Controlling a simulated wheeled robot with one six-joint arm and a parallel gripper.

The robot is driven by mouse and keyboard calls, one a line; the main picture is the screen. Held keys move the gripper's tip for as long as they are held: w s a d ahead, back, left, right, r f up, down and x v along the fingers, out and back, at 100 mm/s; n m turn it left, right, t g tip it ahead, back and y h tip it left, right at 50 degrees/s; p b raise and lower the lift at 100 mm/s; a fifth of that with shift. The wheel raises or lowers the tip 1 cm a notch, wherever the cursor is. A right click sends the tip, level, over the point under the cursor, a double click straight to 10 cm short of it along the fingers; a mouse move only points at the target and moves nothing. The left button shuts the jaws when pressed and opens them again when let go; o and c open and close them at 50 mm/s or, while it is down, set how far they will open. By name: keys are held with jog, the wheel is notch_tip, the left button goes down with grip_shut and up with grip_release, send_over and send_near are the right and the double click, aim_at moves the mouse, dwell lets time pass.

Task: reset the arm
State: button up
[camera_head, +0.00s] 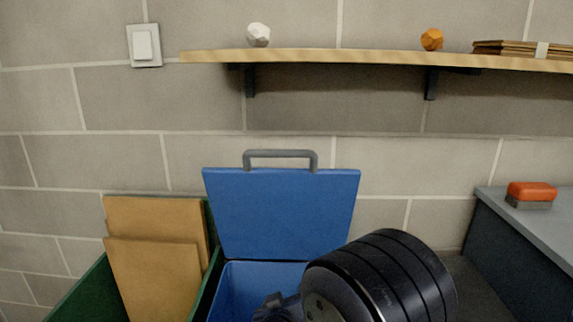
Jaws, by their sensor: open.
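My arm's thick black ringed link (385,275) fills the lower middle of the view. My gripper (275,309) shows only as a small dark part at the bottom edge, left of that link and in front of the blue bin's inside. Its fingertips are mostly hidden or cut off by the frame, and I see nothing held. The jaws are open.
A blue bin (232,290) has its handled lid (280,212) raised. Left of it, a green bin (85,295) holds cardboard sheets (155,275). Right is a grey counter (510,225) with an orange-topped block (531,192). Above, a wooden shelf (340,57) spans the wall.

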jog(key=shift+r+p, duration=2.2)
jog(key=shift+p, duration=0.65)
jog(key=shift+f, duration=0.15)
